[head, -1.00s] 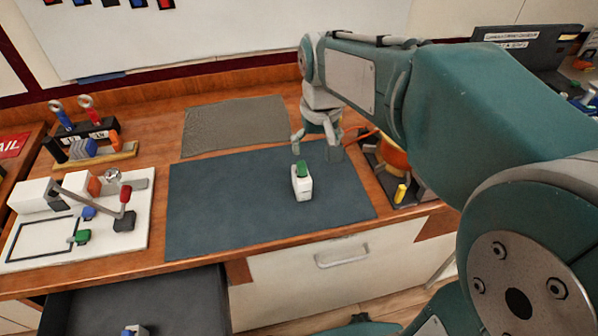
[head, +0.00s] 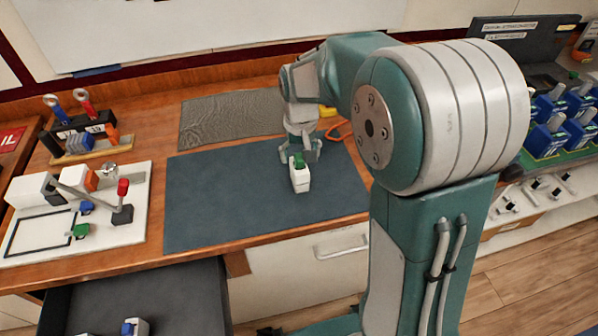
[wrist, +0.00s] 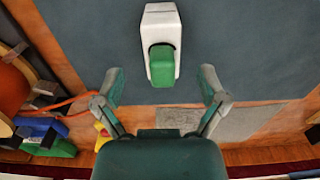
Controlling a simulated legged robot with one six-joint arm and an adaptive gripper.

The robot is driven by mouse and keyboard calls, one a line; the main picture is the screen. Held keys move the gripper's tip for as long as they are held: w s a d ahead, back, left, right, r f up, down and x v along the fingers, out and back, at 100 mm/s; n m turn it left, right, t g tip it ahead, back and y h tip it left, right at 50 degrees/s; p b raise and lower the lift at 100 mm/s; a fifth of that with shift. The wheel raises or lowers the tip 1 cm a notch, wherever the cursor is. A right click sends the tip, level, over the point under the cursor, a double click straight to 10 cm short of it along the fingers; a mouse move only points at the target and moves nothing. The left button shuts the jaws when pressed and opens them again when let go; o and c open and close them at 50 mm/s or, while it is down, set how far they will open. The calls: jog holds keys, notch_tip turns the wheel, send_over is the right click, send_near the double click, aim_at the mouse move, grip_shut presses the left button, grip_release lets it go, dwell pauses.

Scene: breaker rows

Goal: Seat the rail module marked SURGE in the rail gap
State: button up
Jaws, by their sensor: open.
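A white module (head: 300,180) with a green top part stands on the dark blue-grey mat; no marking on it is readable. It also shows in the wrist view (wrist: 160,22), its green part (wrist: 162,66) toward my gripper. My gripper (head: 300,153) is open at the module's far side in the head view. In the wrist view the two fingertips (wrist: 160,84) are apart, one on each side of the green part's line, not touching it.
A lever with a red knob (head: 123,187) stands on the white board. A tool rack (head: 85,135) is behind it. An open drawer (head: 175,290) juts out at front left. Blue breakers (head: 545,140) stand at right. The mat (head: 220,205) around the module is otherwise clear.

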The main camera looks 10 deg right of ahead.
notch_tip(320, 180, down, 4)
jog(key=shift+a+r, duration=0.15)
jog(key=shift+r, duration=0.05)
jog(key=shift+c, duration=0.3)
grip_shut()
jog(key=r, duration=0.4)
jog(key=shift+s, duration=0.2)
jog(key=s+r, duration=0.9)
jog(key=s, duration=0.4)
jog(key=shift+s+d, duration=0.35)
